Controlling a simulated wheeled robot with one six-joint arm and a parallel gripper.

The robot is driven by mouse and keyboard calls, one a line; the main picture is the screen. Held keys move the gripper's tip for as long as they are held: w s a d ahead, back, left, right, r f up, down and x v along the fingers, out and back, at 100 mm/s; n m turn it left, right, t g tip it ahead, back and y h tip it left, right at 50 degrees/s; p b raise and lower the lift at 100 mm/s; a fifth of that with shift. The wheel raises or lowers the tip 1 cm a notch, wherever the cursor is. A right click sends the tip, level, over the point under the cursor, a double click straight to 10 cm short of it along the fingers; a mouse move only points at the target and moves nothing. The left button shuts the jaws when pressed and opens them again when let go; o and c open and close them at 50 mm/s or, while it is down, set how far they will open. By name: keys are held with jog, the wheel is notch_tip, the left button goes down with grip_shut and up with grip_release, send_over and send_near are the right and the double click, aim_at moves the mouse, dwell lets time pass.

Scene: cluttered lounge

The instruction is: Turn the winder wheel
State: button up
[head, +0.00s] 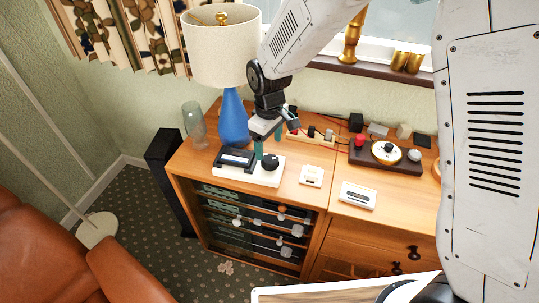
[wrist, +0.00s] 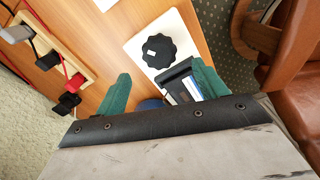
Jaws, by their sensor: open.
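The winder wheel (head: 270,161) is a black scalloped knob at the right end of a white winder base (head: 247,179) on the wooden cabinet top. In the wrist view the wheel (wrist: 159,51) shows whole, with a small white mark on its face. A dark cassette (wrist: 182,84) sits in the base beside the wheel, partly covered by one finger. My gripper (head: 268,141) is above the base, pointing down, with teal fingers. In the wrist view my gripper (wrist: 163,86) is open and empty, its fingers apart, and the wheel lies beyond the fingertips.
A blue lamp (head: 233,118) and a glass vase (head: 194,124) stand close behind the base. A power strip (head: 312,136) with cables and a dark turntable-like unit (head: 386,166) are to the right. An armchair (wrist: 301,55) is near the cabinet.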

aim_at(269, 159)
notch_tip(269, 159, down, 6)
jog(key=shift+r, duration=0.25)
jog(key=c, duration=1)
